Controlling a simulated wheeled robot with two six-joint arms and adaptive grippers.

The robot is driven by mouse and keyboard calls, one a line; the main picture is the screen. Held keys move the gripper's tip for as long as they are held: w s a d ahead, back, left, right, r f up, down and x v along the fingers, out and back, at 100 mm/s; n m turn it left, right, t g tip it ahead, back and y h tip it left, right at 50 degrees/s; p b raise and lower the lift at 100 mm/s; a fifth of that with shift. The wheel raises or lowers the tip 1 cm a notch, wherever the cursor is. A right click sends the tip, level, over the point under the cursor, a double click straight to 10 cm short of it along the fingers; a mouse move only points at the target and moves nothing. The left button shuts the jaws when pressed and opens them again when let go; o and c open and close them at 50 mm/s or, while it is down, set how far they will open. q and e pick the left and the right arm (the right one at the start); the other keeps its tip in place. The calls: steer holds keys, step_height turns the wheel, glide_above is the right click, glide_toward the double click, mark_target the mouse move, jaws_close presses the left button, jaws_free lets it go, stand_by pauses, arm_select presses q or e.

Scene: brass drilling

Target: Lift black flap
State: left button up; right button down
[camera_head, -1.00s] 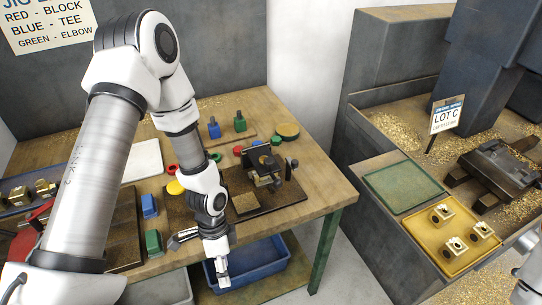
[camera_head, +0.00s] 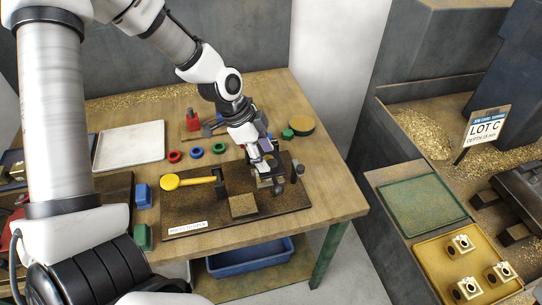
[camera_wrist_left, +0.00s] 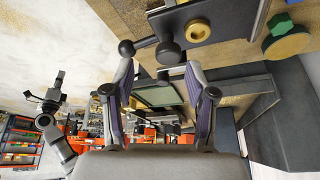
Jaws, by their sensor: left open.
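A black fixture (camera_head: 268,182) stands on the right part of the dark brown board (camera_head: 215,222) on the wooden table. Its black parts are partly hidden by my left gripper (camera_head: 266,162), so I cannot make out the flap's exact outline or angle. In the left wrist view a dark plate with a brass ring (camera_wrist_left: 197,29) and two black round knobs (camera_wrist_left: 168,53) show at the top. My left gripper is open, with its fingertips (camera_wrist_left: 158,66) apart and close to the knobs. I cannot tell whether it touches them. My right gripper does not show.
A yellow-handled lever (camera_head: 172,182) and a tan square block (camera_head: 243,205) are on the board. Green (camera_head: 142,237) and blue (camera_head: 142,196) blocks sit left of it. A blue bin (camera_head: 250,258) is below. A white tray (camera_head: 128,146) lies behind left.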

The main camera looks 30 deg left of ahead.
mark_target(273, 160)
arm_select(q)
steer(key=shift+s+d+f+b, duration=0.15)
steer(key=shift+s+f+b, duration=0.2)
steer(key=shift+s+f, duration=0.25)
steer(key=shift+w+d+f, duration=0.2)
steer(key=shift+w+f, duration=0.2)
steer(key=shift+f, duration=0.2)
steer(key=w, duration=0.1)
steer(key=w+f, duration=0.1)
steer(key=w, duration=0.1)
steer(key=shift+f, duration=0.2)
steer(key=shift+s+r, duration=0.4)
steer(key=shift+s, duration=0.3)
steer(key=c, duration=0.9)
jaws_close()
steer(key=shift+f, duration=0.15)
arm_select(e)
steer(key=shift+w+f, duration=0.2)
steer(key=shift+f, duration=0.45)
arm_select(q)
steer(key=shift+w, duration=0.1)
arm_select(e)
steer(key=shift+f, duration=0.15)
arm_select(q)
steer(key=shift+w+a+r+b, duration=0.1)
steer(key=shift+w+r+b, duration=0.05)
steer(key=shift+r+b, duration=0.15)
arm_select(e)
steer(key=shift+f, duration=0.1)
